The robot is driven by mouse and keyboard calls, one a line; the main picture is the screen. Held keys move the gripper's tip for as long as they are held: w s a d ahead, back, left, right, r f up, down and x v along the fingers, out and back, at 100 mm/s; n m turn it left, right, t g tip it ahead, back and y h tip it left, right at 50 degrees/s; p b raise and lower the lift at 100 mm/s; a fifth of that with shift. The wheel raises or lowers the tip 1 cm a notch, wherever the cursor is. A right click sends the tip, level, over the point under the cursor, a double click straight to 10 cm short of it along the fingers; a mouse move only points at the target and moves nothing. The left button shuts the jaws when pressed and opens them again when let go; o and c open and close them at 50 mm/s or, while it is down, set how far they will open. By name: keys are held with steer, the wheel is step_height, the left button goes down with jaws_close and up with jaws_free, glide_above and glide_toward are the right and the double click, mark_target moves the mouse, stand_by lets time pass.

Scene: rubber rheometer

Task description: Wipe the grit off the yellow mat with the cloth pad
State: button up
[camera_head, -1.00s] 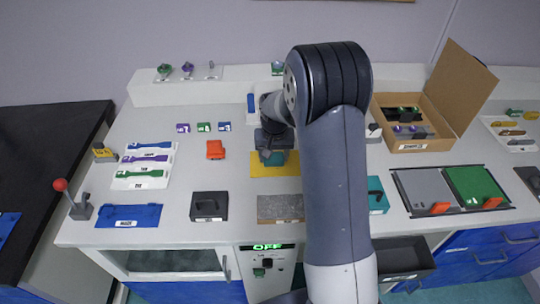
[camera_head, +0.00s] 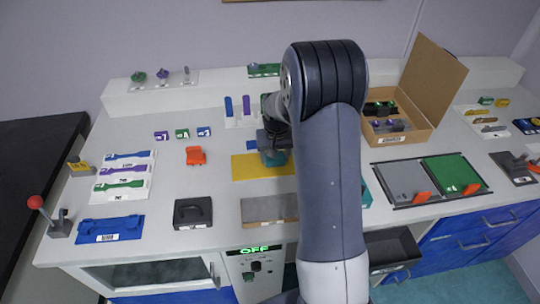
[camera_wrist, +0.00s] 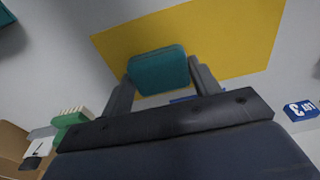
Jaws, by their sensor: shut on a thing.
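The yellow mat (camera_head: 248,169) lies flat on the white bench, partly hidden behind my arm. In the wrist view the mat (camera_wrist: 225,40) fills the upper middle. The teal cloth pad (camera_head: 275,159) is between my gripper's fingers, over the mat's right part in the head view. In the wrist view the pad (camera_wrist: 158,71) sits between both fingers. My gripper (camera_wrist: 160,80) is shut on it. I cannot tell whether the pad touches the mat. I can make out no grit on the visible part of the mat.
An orange block (camera_head: 195,156) stands left of the mat. An open cardboard box (camera_head: 400,135) is at the right. Several small labelled blocks (camera_head: 182,134) are behind left.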

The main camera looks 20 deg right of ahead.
mark_target(250, 164)
steer(key=shift+s+d, duration=0.2)
steer(key=shift+d, duration=0.7)
steer(key=shift+s+d, duration=0.2)
steer(key=shift+d, duration=0.7)
steer(key=shift+w+a+f, duration=0.1)
steer(key=shift+w+a, duration=0.1)
steer(key=shift+a, duration=0.75)
steer(key=shift+w+a, duration=0.2)
steer(key=shift+a, duration=0.75)
steer(key=shift+w+a+b, duration=0.1)
steer(key=shift+w+a, duration=0.15)
steer(key=shift+a, duration=1)
steer(key=shift+w+a+b, duration=0.1)
steer(key=shift+w+a, duration=0.15)
steer(key=shift+a, duration=1)
steer(key=shift+w+a+b, duration=0.1)
steer(key=shift+w+a, duration=0.15)
steer(key=shift+a, duration=1)
steer(key=shift+r, duration=0.2)
steer(key=shift+r+p, duration=2)
steer(key=shift+r, duration=0.9)
